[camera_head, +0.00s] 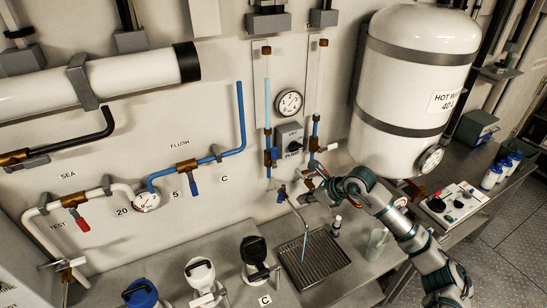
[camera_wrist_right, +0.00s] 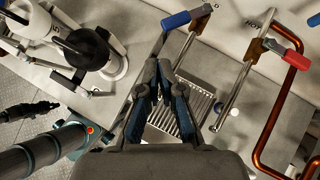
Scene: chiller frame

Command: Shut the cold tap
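The cold tap has a blue lever (camera_head: 281,194) at the wall above the sink grid, with its spout reaching out over the grid. A thin pale-blue stream (camera_head: 304,242) shows below the spout. In the right wrist view the blue lever (camera_wrist_right: 187,18) is near the top, beyond my fingers. A red-levered tap (camera_wrist_right: 286,33) is to its right. My right gripper (camera_head: 316,176) is beside the taps in the head view, partly blending with the red tap. In the wrist view its fingertips (camera_wrist_right: 157,64) are close together with nothing visible between them. My left gripper is not clearly seen.
The ribbed sink grid (camera_head: 314,262) lies below the taps. A small bottle (camera_head: 336,226) and a clear cup (camera_head: 377,242) stand right of it. The white boiler (camera_head: 408,90) hangs at upper right. Black- and white-topped fixtures (camera_head: 256,258) stand left of the grid.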

